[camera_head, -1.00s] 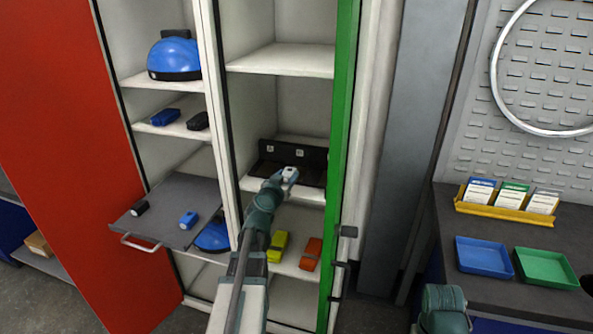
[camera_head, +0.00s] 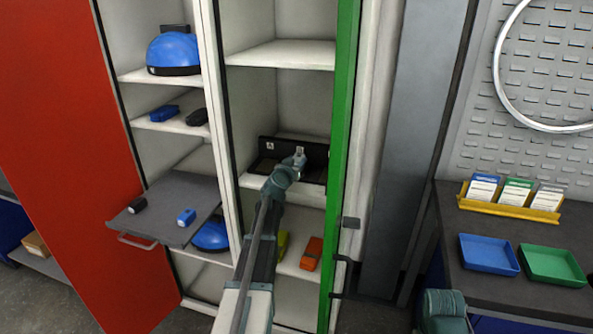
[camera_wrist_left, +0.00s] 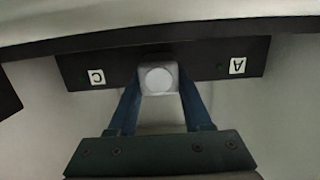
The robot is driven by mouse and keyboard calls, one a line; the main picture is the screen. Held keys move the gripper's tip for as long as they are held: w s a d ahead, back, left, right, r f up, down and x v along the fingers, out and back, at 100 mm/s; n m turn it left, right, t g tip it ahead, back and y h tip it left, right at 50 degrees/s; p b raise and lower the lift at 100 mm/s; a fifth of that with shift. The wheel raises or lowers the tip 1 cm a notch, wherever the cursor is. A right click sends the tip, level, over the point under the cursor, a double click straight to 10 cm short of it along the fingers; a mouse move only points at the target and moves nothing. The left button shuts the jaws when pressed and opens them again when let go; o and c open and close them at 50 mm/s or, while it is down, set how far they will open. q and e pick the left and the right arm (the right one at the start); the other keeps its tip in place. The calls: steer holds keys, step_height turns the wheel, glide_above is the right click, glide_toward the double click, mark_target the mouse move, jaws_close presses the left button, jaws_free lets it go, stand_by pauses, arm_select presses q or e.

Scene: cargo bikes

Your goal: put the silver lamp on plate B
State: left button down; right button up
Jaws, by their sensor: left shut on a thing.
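The silver lamp (camera_wrist_left: 160,79) shows in the left wrist view as a pale block with a round face, between the two blue fingers. My left gripper (camera_head: 298,160) is shut on it, inside the middle compartment of the cabinet. It is in front of a black charging strip (camera_head: 264,165) whose upright back carries letter labels. In the left wrist view the strip (camera_wrist_left: 215,62) shows upside down, with C at left and A at right. The lamp covers the middle, where plate B's label is hidden. I cannot tell whether the lamp touches the plate. My right gripper is out of view.
A green door edge (camera_head: 343,130) stands close right of the compartment, and a white divider is at left. A shelf (camera_head: 285,55) is above. An orange lamp (camera_head: 312,253) and a yellow one (camera_head: 282,245) lie below. A pull-out tray (camera_head: 165,190) juts out at left.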

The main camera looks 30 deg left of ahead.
arm_select(q)
steer(key=shift+f, duration=0.75)
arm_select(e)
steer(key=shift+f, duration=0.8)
arm_select(q)
steer(key=shift+f+b, duration=0.2)
steer(key=shift+b, duration=0.2)
steer(key=shift+c, duration=1.7)
jaws_free()
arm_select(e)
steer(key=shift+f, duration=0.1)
arm_select(q)
steer(key=shift+r, duration=0.15)
steer(key=shift+r+p, duration=0.2)
steer(key=shift+p, duration=0.1)
steer(key=p+v, duration=0.1)
steer(key=v, duration=1.1)
steer(key=shift+f+p, duration=0.2)
steer(key=shift+p, duration=0.1)
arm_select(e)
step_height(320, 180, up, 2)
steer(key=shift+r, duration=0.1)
